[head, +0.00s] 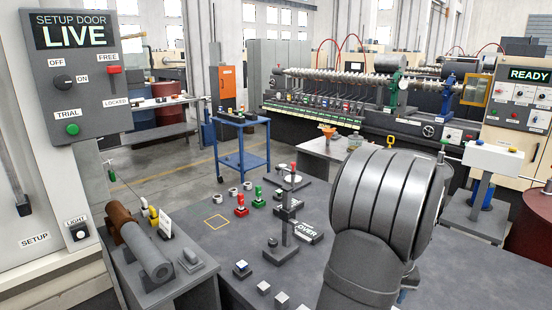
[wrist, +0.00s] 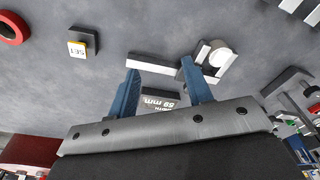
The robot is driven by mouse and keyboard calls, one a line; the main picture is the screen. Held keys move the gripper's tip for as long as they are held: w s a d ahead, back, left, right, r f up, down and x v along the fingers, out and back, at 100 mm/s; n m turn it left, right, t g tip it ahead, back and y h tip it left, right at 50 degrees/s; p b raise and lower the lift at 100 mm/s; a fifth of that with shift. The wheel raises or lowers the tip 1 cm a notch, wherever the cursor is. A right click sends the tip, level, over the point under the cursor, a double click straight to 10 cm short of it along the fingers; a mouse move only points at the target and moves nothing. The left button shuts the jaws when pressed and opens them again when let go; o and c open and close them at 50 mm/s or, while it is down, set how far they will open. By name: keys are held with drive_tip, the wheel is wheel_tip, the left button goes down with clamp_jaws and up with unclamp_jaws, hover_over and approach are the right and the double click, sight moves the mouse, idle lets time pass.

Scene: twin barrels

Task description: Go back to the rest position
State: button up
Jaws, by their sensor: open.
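My gripper (wrist: 160,66) shows in the wrist view with two blue fingers spread apart and nothing clearly held between them. A white-topped bar (wrist: 152,67) lies beyond the fingertips, and a dark block marked "59 mm" (wrist: 160,101) shows between the fingers. I cannot tell whether the fingers touch either. In the head view my large grey arm fills the lower right and hides most of the gripper and the bench behind it. No rest position marker can be made out.
The grey bench (head: 232,262) carries a dark upright stand (head: 288,215), red and green pieces (head: 241,206), and white-topped blocks (head: 264,287). A side table holds a grey cylinder (head: 147,252). The wrist view shows a "SET" block (wrist: 80,47) and a red ring (wrist: 12,28).

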drive_tip(key=shift+n, duration=0.4)
drive_tip(key=shift+w+a, duration=0.6)
drive_tip(key=shift+w, duration=0.3)
drive_tip(key=shift+w+a, duration=0.6)
drive_tip(key=shift+w, duration=0.3)
drive_tip(key=o, duration=1)
drive_tip(key=shift+o, duration=0.9)
drive_tip(key=shift+w+a, duration=0.1)
drive_tip(key=shift+w, duration=0.2)
drive_tip(key=w+a+r+m+g+h, duration=0.25)
drive_tip(key=w+a+m, duration=0.35)
drive_tip(key=w, duration=0.5)
drive_tip(key=d+f+h, duration=0.1)
drive_tip(key=d+f, duration=0.2)
drive_tip(key=f, duration=0.5)
drive_tip(key=shift+d+m, duration=0.3)
drive_tip(key=shift+h, duration=0.25)
drive_tip(key=s+v, duration=0.1)
drive_tip(key=v, duration=0.8)
drive_tip(key=shift+w+a+r, duration=0.2)
drive_tip(key=shift+w+r, duration=0.2)
drive_tip(key=shift+w, duration=0.15)
